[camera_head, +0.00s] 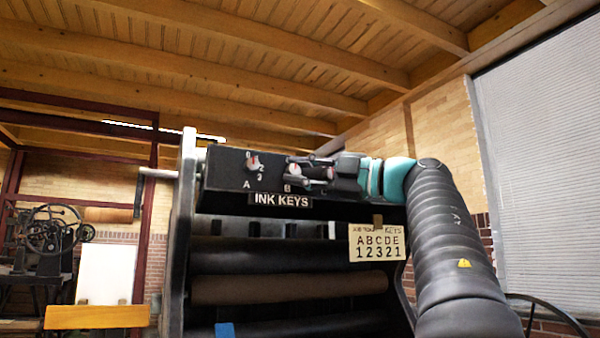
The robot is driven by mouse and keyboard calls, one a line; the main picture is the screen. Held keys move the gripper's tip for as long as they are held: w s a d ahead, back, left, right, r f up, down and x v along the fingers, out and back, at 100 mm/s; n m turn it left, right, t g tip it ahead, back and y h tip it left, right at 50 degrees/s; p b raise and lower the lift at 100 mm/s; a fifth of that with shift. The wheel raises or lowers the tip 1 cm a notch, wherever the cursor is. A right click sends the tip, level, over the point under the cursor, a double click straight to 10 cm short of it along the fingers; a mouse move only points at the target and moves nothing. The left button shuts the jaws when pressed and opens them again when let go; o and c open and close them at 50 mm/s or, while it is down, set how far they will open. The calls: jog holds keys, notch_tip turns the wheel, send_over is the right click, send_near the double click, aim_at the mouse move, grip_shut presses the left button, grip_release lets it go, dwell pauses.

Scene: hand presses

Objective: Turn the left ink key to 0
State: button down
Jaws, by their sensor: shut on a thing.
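The ink key panel (225,172) is a dark bar across the top of the press, with an "INK KEYS" plate below its front. The left key, knob A (253,163), is a pale knob with a red mark near its top; small numbers lie around it, with 2 and 3 legible at its lower right. My gripper (298,170) comes in from the right and is shut on knob B (295,171), to the right of knob A and apart from it. Its fingers hide most of knob B's dial. My gripper and wrist hide the panel farther right.
A card (377,243) reading "ABCDE 12321" hangs below the panel, in front of the rollers (290,288). The press's upright side frame (184,230) stands left of the panel, with a rod sticking out leftward. The space in front of knob A looks clear.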

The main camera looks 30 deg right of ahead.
jog(key=shift+n+g, duration=0.5)
dwell(0.5)
jog(key=c, duration=1)
grip_release()
jog(key=shift+a, duration=0.1)
jog(key=shift+o, duration=0.2)
jog(key=v, duration=1.2)
jog(key=shift+s, duration=0.15)
jog(key=shift+r, duration=0.15)
